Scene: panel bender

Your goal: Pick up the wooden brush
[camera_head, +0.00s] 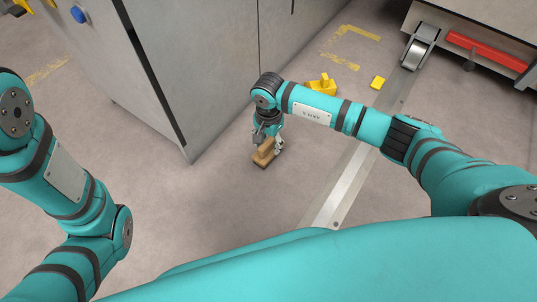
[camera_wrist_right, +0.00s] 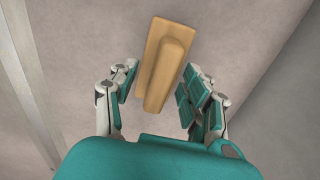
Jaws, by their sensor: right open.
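The wooden brush (camera_head: 263,152) lies on the grey floor near the corner of a grey cabinet. In the right wrist view the tan brush (camera_wrist_right: 163,62) has a long raised grip along its flat block. My right gripper (camera_head: 268,144) points down over the brush in the head view. In the right wrist view my right gripper (camera_wrist_right: 158,92) is open, with a finger on each side of the brush's near part and gaps between. My left arm shows at the left of the head view, but its gripper is out of view.
The grey cabinet (camera_head: 190,70) stands close on the left of the brush. A metal floor strip (camera_head: 350,183) runs to its right.

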